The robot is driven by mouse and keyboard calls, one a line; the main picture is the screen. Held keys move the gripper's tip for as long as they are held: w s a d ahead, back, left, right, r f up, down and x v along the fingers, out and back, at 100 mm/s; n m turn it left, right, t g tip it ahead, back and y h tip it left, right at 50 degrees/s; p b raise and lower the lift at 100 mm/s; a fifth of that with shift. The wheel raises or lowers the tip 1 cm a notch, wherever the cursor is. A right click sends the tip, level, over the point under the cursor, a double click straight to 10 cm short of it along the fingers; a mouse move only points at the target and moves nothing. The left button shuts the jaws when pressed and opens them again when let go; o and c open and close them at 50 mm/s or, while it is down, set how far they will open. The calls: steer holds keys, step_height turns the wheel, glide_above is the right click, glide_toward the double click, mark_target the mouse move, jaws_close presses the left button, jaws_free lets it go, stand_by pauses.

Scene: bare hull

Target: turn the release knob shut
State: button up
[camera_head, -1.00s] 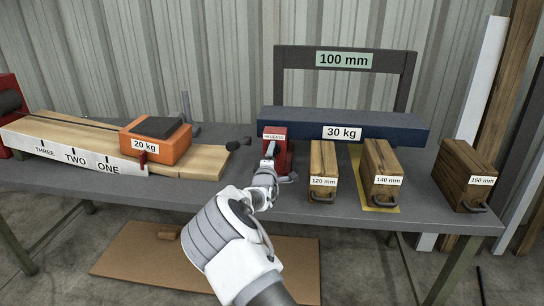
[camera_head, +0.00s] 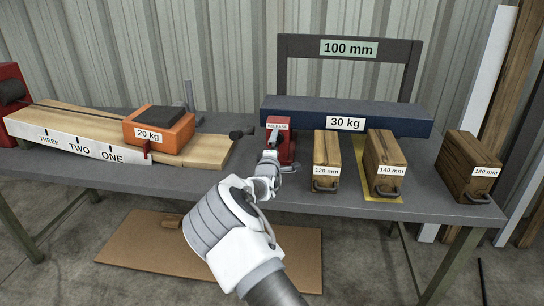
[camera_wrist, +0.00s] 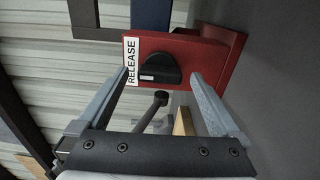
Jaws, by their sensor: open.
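The release knob (camera_wrist: 160,70) is a black half-round knob on a red housing (camera_wrist: 205,52) with a white "RELEASE" label. In the head view the red housing (camera_head: 281,146) stands at the table's middle, left of the 120 mm block. My gripper (camera_wrist: 165,85) is open. In the wrist view its two grey fingers reach toward the housing on either side of the knob, apart from it as far as I can see. In the head view my gripper (camera_head: 271,152) is in front of the housing and hides part of it, and the knob cannot be made out there.
A blue 30 kg beam (camera_head: 400,122) lies behind the housing under a dark 100 mm frame (camera_head: 283,75). Wooden blocks marked 120 mm (camera_head: 327,152), 140 mm (camera_head: 385,155) and 160 mm (camera_head: 470,160) stand to the right. An orange 20 kg weight (camera_head: 160,131) rests on boards at left.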

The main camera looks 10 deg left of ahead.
steer(key=s+p, duration=0.3)
steer(key=s, duration=1.4)
steer(key=shift+a, duration=0.3)
steer(key=s+d+r+m+g+y, duration=0.1)
steer(key=s+d+r+m+g, duration=0.1)
steer(key=s+d+m+g, duration=0.25)
steer(key=s+d+r+m+g, duration=0.2)
steer(key=d+m+g, duration=0.2)
steer(key=d+m, duration=0.25)
steer(key=s+d+r+m+g, duration=0.15)
steer(key=s+d+r, duration=0.25)
steer(key=s, duration=0.6)
steer(key=s+d+r+m+g, duration=0.1)
steer(key=s+d+r+m, duration=0.25)
steer(key=s, duration=0.65)
steer(key=s+d+r+m+g, duration=0.15)
steer(key=s+d+r, duration=0.3)
steer(key=s, duration=0.65)
step_height(320, 180, up, 15)
steer(key=w+p, duration=0.1)
steer(key=p, duration=1.5)
steer(key=shift+d, duration=0.15)
